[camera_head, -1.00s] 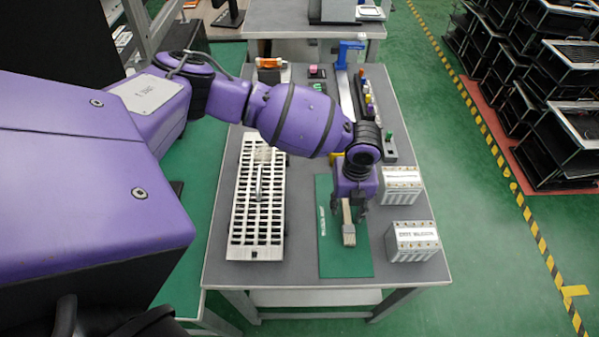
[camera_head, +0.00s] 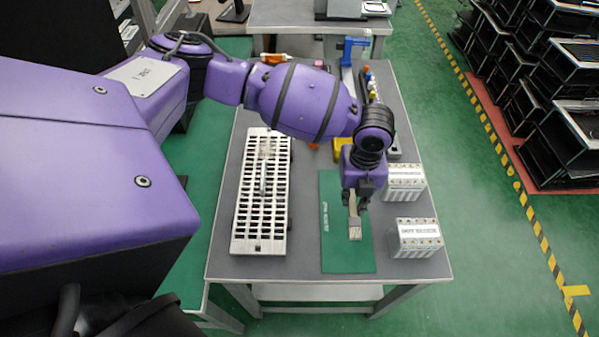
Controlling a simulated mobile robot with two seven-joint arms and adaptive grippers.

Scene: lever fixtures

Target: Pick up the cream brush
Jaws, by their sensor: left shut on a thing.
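The cream brush (camera_head: 354,220) shows in the head view, upright over the green mat (camera_head: 345,259) on the grey table. My left gripper (camera_head: 355,204) points down over the mat and is shut on the upper part of the brush. The brush's lower end hangs free below the fingers; I cannot tell exactly how far it is above the mat. The fingers partly hide its top. My right gripper is not in view.
A white slotted grid (camera_head: 260,201) lies left of the mat. Two white blocks, a nearer one (camera_head: 415,238) and a farther one (camera_head: 405,183), stand to its right. A row of small coloured parts (camera_head: 371,82) and a blue fixture (camera_head: 349,50) are at the back.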

